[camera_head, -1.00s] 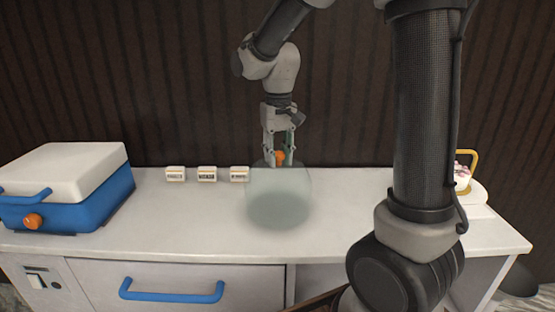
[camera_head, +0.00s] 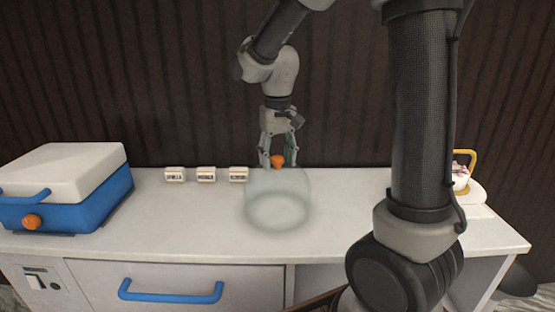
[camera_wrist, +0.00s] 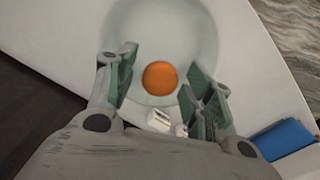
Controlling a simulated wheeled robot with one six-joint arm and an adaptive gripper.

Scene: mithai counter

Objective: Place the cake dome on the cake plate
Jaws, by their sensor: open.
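The cake dome (camera_head: 278,200) is a translucent, pale dome with an orange knob (camera_head: 278,161) on top. It stands upright near the middle of the counter. My gripper (camera_head: 278,162) is open above the dome, pointing down. Its fingers are on either side of the knob, with gaps beside it in the wrist view. At the far right, a white piece (camera_head: 477,194), possibly the cake plate, is partly hidden by my arm.
A blue box with a white lid (camera_head: 65,185) stands at the left. Several small label blocks (camera_head: 206,174) stand left of the dome. A yellow handle (camera_head: 470,160) and a small cake-like item (camera_head: 460,176) are at the right. The counter front (camera_head: 180,232) is clear.

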